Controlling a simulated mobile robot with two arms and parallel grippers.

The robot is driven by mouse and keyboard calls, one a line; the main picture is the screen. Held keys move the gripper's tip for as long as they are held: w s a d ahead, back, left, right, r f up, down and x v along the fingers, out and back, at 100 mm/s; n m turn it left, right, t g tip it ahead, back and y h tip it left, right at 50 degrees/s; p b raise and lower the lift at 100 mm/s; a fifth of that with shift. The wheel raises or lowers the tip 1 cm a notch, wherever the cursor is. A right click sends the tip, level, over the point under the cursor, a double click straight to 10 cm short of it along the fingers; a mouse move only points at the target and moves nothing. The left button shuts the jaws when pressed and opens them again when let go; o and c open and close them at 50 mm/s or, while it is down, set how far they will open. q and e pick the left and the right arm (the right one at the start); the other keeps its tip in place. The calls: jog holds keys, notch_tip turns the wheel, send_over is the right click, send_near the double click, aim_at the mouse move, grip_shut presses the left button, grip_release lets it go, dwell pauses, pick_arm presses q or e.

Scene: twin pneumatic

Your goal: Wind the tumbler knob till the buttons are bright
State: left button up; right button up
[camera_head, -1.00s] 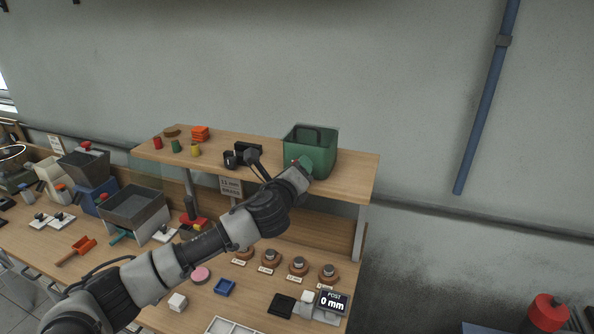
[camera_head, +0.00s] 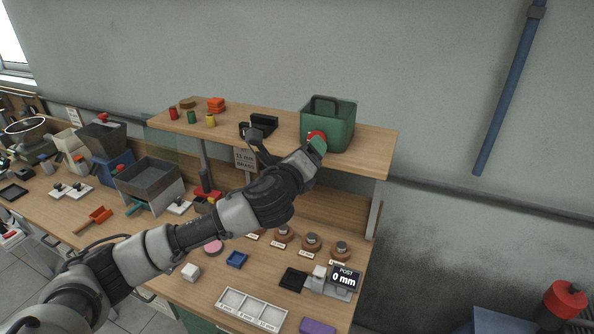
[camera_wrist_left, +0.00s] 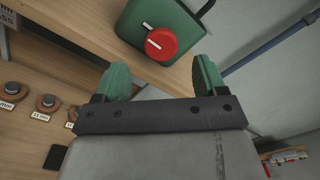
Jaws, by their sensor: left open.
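The tumbler is most likely the green box (camera_head: 340,124) with a dark handle on the shelf. Its round red knob (camera_head: 316,135) faces me and also shows in the left wrist view (camera_wrist_left: 163,43), with a white mark pointing to the upper left. My left gripper (camera_wrist_left: 160,64) is open and empty, its two green fingers spread just short of the knob, one to each side in the picture. In the head view the gripper (camera_head: 318,146) covers part of the knob. No buttons can be made out; the box's inside is hidden. My right gripper is not in view.
The wooden shelf (camera_head: 365,150) also bears small coloured cylinders (camera_head: 192,117), orange blocks (camera_head: 216,104) and a black holder (camera_head: 264,122). Below, the bench holds a white divided tray (camera_head: 252,310), knobs on wooden bases (camera_head: 312,243) and a display (camera_head: 345,278) reading 0 mm.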

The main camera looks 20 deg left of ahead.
pick_arm(q)
jog(key=s+b, duration=0.1)
jog(key=s, duration=0.4)
jog(key=shift+s+a, duration=0.1)
jog(key=shift+s, duration=0.1)
